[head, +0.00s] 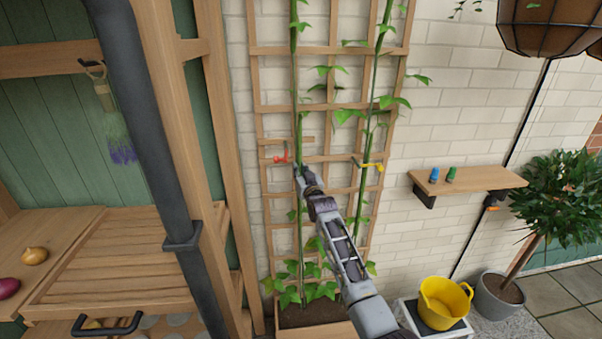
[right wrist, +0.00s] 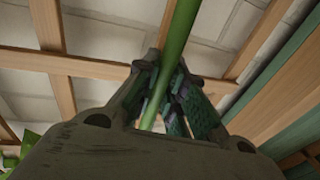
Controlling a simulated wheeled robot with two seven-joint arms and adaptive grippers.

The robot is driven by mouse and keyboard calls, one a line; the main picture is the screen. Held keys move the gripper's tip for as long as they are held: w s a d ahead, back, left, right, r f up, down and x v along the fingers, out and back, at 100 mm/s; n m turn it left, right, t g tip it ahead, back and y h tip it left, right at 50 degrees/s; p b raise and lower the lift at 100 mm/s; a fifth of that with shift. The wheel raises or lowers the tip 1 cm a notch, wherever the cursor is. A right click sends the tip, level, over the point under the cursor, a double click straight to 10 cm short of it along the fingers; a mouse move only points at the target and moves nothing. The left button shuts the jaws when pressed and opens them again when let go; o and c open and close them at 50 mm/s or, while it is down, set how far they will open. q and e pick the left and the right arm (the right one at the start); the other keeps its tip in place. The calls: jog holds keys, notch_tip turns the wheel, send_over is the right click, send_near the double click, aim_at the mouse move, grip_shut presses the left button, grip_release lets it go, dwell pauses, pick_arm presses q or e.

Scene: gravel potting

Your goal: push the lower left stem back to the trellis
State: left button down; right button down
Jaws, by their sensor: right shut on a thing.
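The left green stem (head: 299,232) runs up the left side of the wooden trellis (head: 331,51) in the head view. My right gripper (head: 299,171) is at this stem, just below a red clip (head: 281,158). In the right wrist view its fingers (right wrist: 165,98) are shut around the green stem (right wrist: 179,36), with trellis slats behind. Whether the stem touches the slats there cannot be told. A second stem (head: 371,90) climbs the right side, with a yellow clip (head: 369,166) on it. My left gripper is not in view.
A small shelf (head: 478,181) on the brick wall holds a blue clip (head: 434,175) and a green clip (head: 451,174). A yellow bucket (head: 443,302) and a potted tree (head: 500,294) stand at lower right. A wooden bench (head: 120,262) stands at left. A hanging planter (head: 548,25) is at upper right.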

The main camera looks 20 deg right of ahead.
jog(key=shift+w, duration=0.2)
jog(key=shift+r, duration=0.1)
jog(key=shift+d, duration=0.1)
jog(key=c, duration=1.7)
grip_release()
jog(key=shift+c, duration=0.2)
jog(key=shift+o, duration=1.3)
jog(key=shift+w, duration=0.25)
jog(key=shift+s, duration=0.25)
jog(key=shift+s, duration=0.1)
jog(key=s, duration=1.1)
jog(key=shift+s+d+f, duration=0.2)
jog(key=shift+d+f, duration=0.05)
jog(key=shift+f, duration=0.15)
